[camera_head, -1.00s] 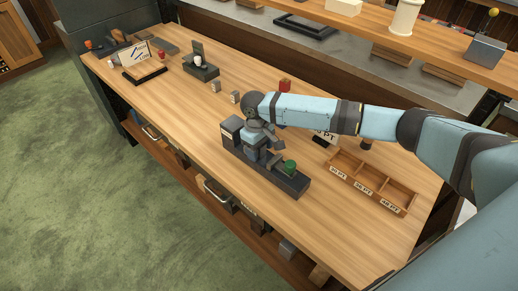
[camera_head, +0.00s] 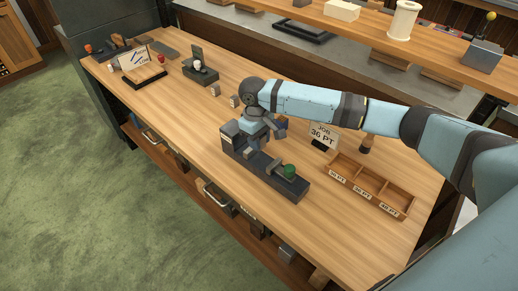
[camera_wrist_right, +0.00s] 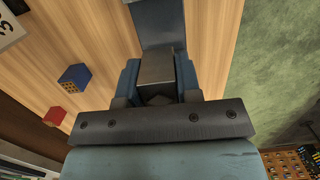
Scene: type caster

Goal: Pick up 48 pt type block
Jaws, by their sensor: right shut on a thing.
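My right gripper (camera_head: 258,140) is over the dark type caster (camera_head: 292,188), which has a green knob (camera_head: 290,171). In the right wrist view the right gripper (camera_wrist_right: 158,85) is shut on a plain grey block (camera_wrist_right: 157,66), gripped between its two blue fingers. No size marking shows on this block, so I cannot tell if it is the 48 pt one. In the head view the fingers hide the block. A dark part of the caster (camera_wrist_right: 157,20) seems to lie beyond the fingers in the wrist view. My left gripper is not in view.
A wooden tray (camera_head: 357,168) with three labelled, empty-looking compartments stands to the right. A "JOB 36 PT" sign (camera_head: 322,136) stands behind it. Two small grey blocks (camera_head: 214,89) (camera_head: 235,100) lie left of my arm. The wrist view shows a blue block (camera_wrist_right: 75,77) and a red block (camera_wrist_right: 54,116).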

